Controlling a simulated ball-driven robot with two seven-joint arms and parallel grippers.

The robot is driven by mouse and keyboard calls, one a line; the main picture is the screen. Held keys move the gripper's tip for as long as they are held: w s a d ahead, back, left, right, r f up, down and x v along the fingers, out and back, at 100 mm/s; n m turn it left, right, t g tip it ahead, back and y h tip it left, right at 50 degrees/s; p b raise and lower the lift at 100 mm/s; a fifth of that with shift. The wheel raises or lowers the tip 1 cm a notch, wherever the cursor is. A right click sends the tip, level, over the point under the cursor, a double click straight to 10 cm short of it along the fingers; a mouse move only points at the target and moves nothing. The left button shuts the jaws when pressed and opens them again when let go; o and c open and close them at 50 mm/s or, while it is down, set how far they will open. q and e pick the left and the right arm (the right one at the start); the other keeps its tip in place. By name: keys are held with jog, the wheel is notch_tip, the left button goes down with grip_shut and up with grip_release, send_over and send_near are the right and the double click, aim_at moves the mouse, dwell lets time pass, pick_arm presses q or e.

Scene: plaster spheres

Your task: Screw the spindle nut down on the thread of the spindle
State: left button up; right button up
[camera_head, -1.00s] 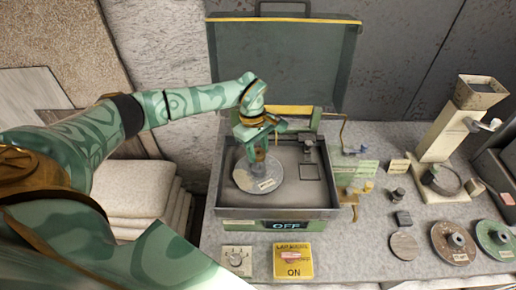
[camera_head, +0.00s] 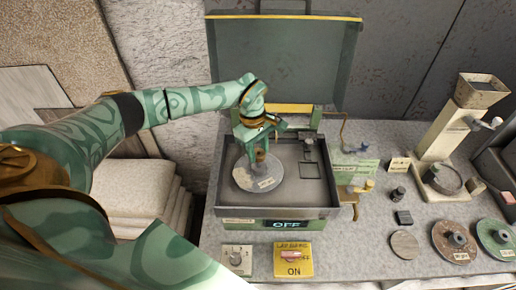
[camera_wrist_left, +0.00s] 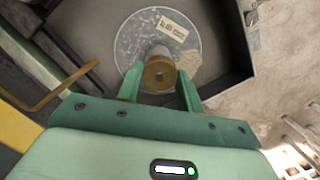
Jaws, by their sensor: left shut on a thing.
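The brass spindle nut (camera_wrist_left: 159,74) sits at the top of a pale hub or spindle (camera_wrist_left: 159,51) at the middle of a grey disc (camera_wrist_left: 135,42) with a paper label. My left gripper (camera_wrist_left: 160,88) has its two green fingers on either side of the nut and is shut on it. In the head view my left gripper (camera_head: 261,150) points down over the disc (camera_head: 247,182) inside the open machine's tray. The thread is hidden under the nut, so I cannot tell how far down the nut sits. My right gripper is not in view.
The machine's green lid (camera_head: 283,60) stands open behind. Its front sign (camera_head: 287,225) reads OFF. A yellow switch plate (camera_head: 293,260) lies in front. Several discs (camera_head: 455,242) lie on the bench at right, with a tall beige stand (camera_head: 440,140) behind them.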

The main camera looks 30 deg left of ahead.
pick_arm(q)
jog(key=shift+f+b, duration=1.2)
jog(key=shift+f, duration=0.5)
jog(key=o, duration=0.5)
jog(key=c, duration=0.4)
jog(key=m+b, duration=0.1)
jog(key=m, duration=0.4)
jog(key=shift+w+g, duration=0.15)
jog(key=shift+g, duration=0.25)
jog(key=m, duration=0.3)
jog(key=m+y, duration=0.1)
jog(key=m, duration=0.2)
jog(key=shift+m+g, duration=0.3)
jog(key=o, duration=1.1)
jog(key=shift+c, duration=1.6)
